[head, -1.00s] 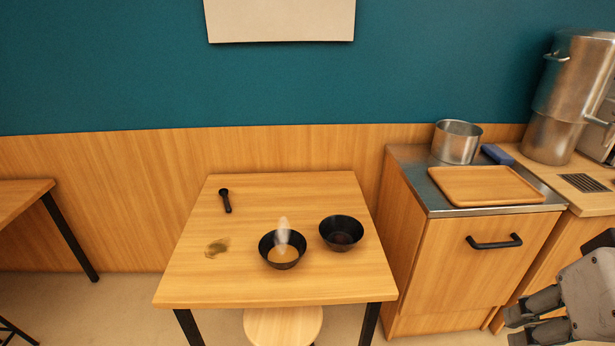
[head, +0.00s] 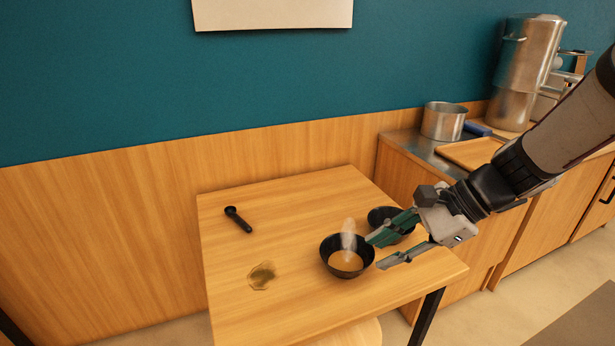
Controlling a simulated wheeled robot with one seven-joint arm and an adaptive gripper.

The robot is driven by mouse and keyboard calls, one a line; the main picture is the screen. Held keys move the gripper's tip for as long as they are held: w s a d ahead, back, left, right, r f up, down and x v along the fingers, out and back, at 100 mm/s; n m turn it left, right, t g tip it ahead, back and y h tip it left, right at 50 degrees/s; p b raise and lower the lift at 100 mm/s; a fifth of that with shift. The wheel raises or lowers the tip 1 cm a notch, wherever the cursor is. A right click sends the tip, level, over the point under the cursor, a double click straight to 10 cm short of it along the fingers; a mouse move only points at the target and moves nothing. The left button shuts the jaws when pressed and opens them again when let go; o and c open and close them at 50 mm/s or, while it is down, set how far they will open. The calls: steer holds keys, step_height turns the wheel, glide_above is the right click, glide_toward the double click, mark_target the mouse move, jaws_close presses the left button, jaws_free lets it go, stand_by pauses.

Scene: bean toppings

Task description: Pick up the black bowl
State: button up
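Two black bowls are on the wooden table (head: 304,209). The nearer black bowl (head: 332,269) holds something tan with pale steam above it. The other black bowl (head: 378,214) stands behind it to the right and is partly hidden by my gripper. My gripper (head: 374,252) reaches in from the right with its two fingers apart and nothing seen between them. The fingertips are close to the right side of the steaming bowl. I cannot tell whether they touch it.
A counter at the right bears a metal pot (head: 443,121), a blue item (head: 477,129), a wooden tray (head: 470,153) and a tall metal urn (head: 523,75).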

mark_target(346, 259)
steer(key=w+d+f+m+t+y+b, duration=0.2)
steer(key=w+d+f+m+t+b, duration=0.45)
steer(key=w+d+f+m, duration=0.8)
steer(key=shift+m+t, duration=0.55)
steer(key=shift+m, duration=0.1)
steer(key=x, duration=0.6)
steer(key=s+f+x, duration=0.1)
steer(key=x, duration=0.2)
steer(key=shift+w+a+f, duration=0.15)
steer(key=shift+w+a, duration=0.15)
steer(key=shift+a, duration=0.1)
steer(key=shift+b+x, duration=0.85)
steer(key=shift+x, duration=1.85)
steer(key=shift+s+a+f, duration=0.1)
steer(key=shift+s, duration=0.05)
jaws_close()
